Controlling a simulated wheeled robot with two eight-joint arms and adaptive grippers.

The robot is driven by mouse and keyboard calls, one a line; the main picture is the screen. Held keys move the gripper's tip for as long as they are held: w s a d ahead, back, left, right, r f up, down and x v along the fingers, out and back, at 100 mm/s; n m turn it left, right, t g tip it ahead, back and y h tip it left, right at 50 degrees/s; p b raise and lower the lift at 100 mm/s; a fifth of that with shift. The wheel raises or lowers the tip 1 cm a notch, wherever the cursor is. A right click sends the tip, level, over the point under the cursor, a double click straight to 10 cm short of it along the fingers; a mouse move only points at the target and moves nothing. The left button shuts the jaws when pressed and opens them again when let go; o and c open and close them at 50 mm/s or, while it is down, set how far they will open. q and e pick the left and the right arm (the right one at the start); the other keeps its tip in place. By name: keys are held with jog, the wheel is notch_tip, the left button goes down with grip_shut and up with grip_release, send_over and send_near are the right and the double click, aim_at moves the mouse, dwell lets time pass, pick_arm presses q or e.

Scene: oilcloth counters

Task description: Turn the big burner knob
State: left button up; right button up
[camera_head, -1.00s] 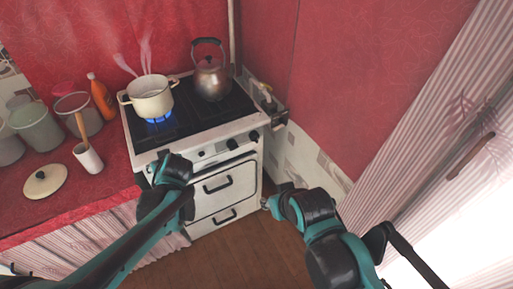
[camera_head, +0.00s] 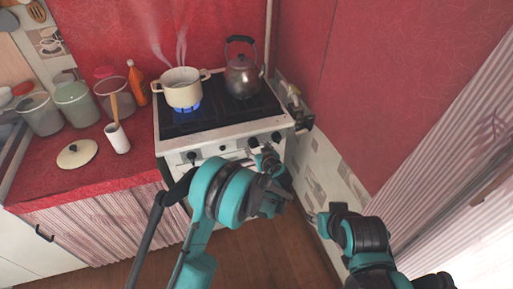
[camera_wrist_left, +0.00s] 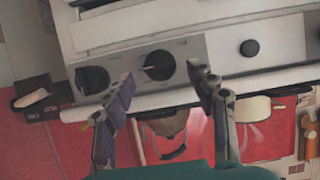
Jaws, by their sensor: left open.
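The white stove (camera_head: 205,137) has dark round knobs on its front panel: a left knob (camera_head: 192,156), a right middle knob (camera_head: 253,142) and a far right knob (camera_head: 277,137). My left gripper (camera_head: 252,157) is at the panel's right part, just below the right middle knob. In the left wrist view, its two fingers (camera_wrist_left: 160,78) are spread, with a black knob (camera_wrist_left: 158,65) between their tips; contact is not clear. Another black knob (camera_wrist_left: 92,79) is to the left and a smaller one (camera_wrist_left: 249,48) to the right. My right gripper (camera_head: 316,217) is apart, right of the stove; its jaw state is unclear.
A steaming cream pot (camera_head: 183,92) stands over a lit blue flame (camera_head: 182,108). A kettle (camera_head: 243,78) stands on the right of the cooktop. Jars and a white cup (camera_head: 118,140) stand on the red counter (camera_head: 40,182). A red wall (camera_head: 380,80) is on the right.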

aim_at(254, 144)
pick_arm(q)
jog(key=shift+b+x, duration=0.3)
jog(key=shift+x, duration=1.1)
jog(key=c, duration=1.2)
jog(key=shift+o, duration=0.2)
jog(key=m+y, duration=0.2)
jog(key=m, duration=0.1)
jog(key=shift+d+g, duration=0.25)
jog(key=shift+g, duration=0.05)
jog(key=shift+d+f+m+y, duration=0.1)
jog(key=shift+m+y, duration=0.9)
jog(key=shift+m, duration=0.6)
